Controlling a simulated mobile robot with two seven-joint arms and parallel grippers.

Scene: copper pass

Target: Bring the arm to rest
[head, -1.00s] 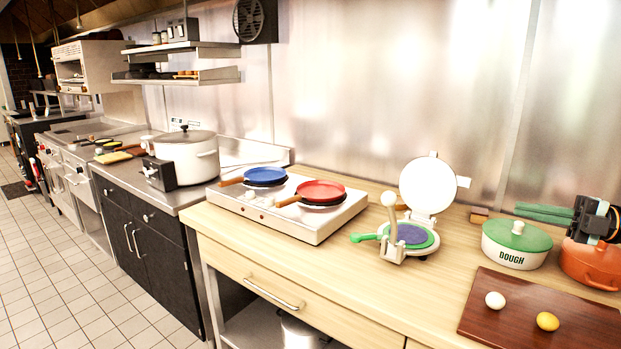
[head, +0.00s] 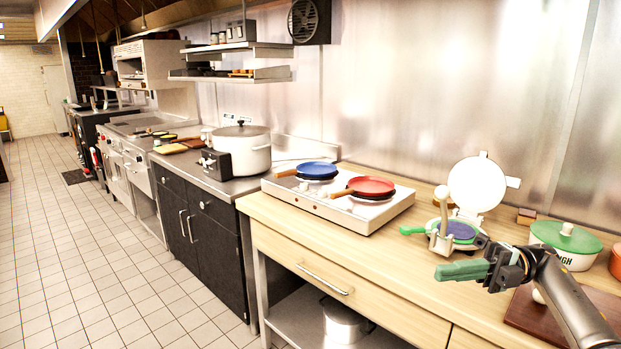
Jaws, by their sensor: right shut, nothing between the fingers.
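My right gripper (head: 463,271) comes in from the lower right with its green fingers pointing left. Its fingers are shut with nothing between them. It hangs above the front part of the wooden counter (head: 400,268), in front of the open press (head: 477,186) with its round white lid raised. My dark right forearm covers part of the brown board (head: 527,318) and most of what lies on it. My left gripper is out of view.
A white hob (head: 355,212) carries a blue pan (head: 318,170) and a red pan (head: 371,186). A green-lidded dough pot (head: 566,243) and an orange pot (head: 615,262) stand at the right. A large white pot (head: 243,152) stands further left. The tiled floor at the left is clear.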

